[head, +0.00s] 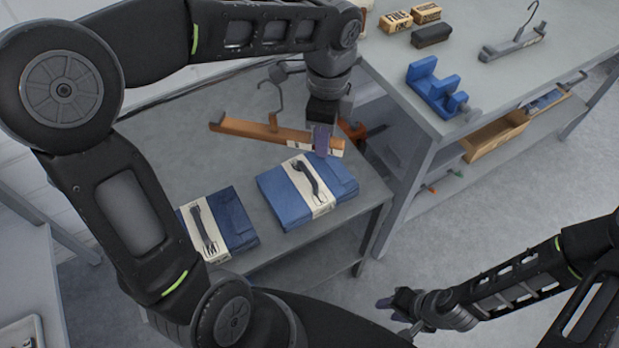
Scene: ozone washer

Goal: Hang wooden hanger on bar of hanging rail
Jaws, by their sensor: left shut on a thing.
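The wooden hanger (262,130) is a brown bar with a pale label near its right end and a thin metal hook standing up from its middle. My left gripper (322,141) points down and is shut on the hanger near its right end, above the grey table. The hanger lies roughly level, its left end free. My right gripper (396,303) is low at the lower right, apart from everything, and its fingers are too small to read. I cannot make out the bar of a hanging rail; my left arm covers part of the back.
Two blue folded packs (268,207) (236,212) with pale bands lie on the table (165,150). On the right bench (480,95) are a blue holder (428,82), a grey hanger (513,43) and small blocks (397,20). The floor at right is clear.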

